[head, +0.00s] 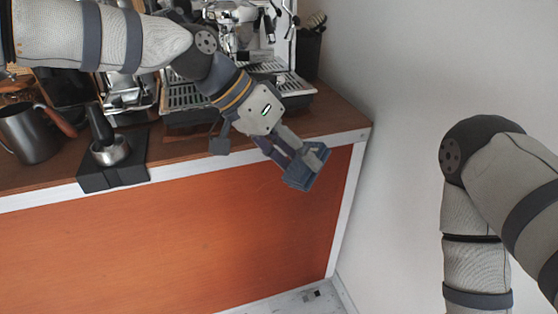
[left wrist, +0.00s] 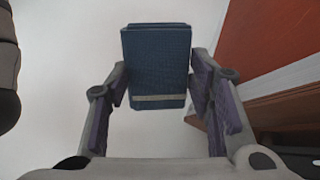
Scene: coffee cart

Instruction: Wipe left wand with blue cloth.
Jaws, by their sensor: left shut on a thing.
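My left gripper (head: 300,160) is shut on the folded blue cloth (head: 303,178). It holds the cloth in front of the cart's right front corner, apart from the machine. In the left wrist view the cloth (left wrist: 156,60) sits as a flat, folded pad between the two fingers. The espresso machine (head: 290,85) stands at the top of the head view, partly covered by my left arm and cut by the frame edge. Thin metal parts hang at its upper right. I cannot pick out the left wand for sure. My right arm shows at the right; its gripper is outside the frame.
A dark pitcher (head: 30,135) with a wooden handle stands at the counter's left. A dark container (head: 308,50) is beside the machine, near the white wall (head: 420,60).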

